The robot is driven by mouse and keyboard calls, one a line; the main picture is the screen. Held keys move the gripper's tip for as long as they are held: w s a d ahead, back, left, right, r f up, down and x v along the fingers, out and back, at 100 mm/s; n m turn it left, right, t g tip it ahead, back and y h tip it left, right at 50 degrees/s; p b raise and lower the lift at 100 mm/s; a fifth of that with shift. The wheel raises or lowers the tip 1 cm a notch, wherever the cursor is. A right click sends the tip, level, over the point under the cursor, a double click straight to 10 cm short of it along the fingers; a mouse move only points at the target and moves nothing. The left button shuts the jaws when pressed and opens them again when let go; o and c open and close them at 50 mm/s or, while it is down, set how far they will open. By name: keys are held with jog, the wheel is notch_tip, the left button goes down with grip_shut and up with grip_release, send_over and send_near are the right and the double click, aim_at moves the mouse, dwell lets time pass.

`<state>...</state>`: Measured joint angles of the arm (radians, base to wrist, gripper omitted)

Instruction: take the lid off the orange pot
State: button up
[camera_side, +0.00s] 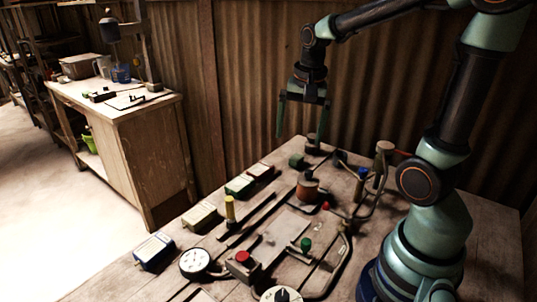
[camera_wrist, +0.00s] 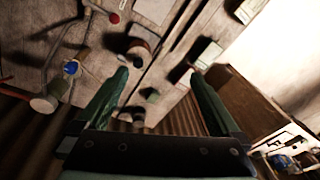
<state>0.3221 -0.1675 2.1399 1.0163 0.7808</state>
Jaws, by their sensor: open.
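The orange pot (camera_side: 307,191) stands near the middle of the table among the fixtures. A dark top that looks like its lid (camera_side: 308,178) sits on it; details are too small to tell. In the wrist view the pot (camera_wrist: 139,50) shows just beyond and left of the jaw opening, dim and partly shaded. My gripper (camera_side: 301,139) is open and empty, pointing down, in the air above the far part of the table, higher than the pot and apart from it. Both fingers show in the wrist view (camera_wrist: 160,76) with nothing between them.
A small green block (camera_side: 296,160) lies behind the pot. A red knob (camera_side: 325,205) is close to its right, and a blue knob (camera_side: 362,172) and bent pipes stand farther right. A yellow cylinder (camera_side: 229,207), a dial gauge (camera_side: 194,262) and several boxes occupy the left side.

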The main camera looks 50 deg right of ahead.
aim_at(309, 171)
jog(key=d+f+m, duration=0.2)
jog(key=f, duration=0.1)
jog(key=d+f+m+g, duration=0.1)
jog(key=f+m, duration=0.1)
jog(key=f, duration=0.2)
jog(key=d+f+m, duration=0.1)
jog(key=d+f, duration=0.1)
jog(key=f, duration=0.1)
jog(key=shift+w+d+f+m+g+y, duration=0.1)
jog(key=shift+d+f+m+g+y, duration=0.1)
jog(key=shift+d+m+g+y, duration=0.15)
jog(key=shift+s+d+f, duration=0.1)
jog(key=shift+d+f, duration=0.05)
jog(key=shift+f, duration=1.15)
jog(key=shift+s+d+f, duration=0.1)
jog(key=shift+d+f, duration=0.05)
jog(key=shift+f, duration=1.15)
jog(key=c, duration=1.2)
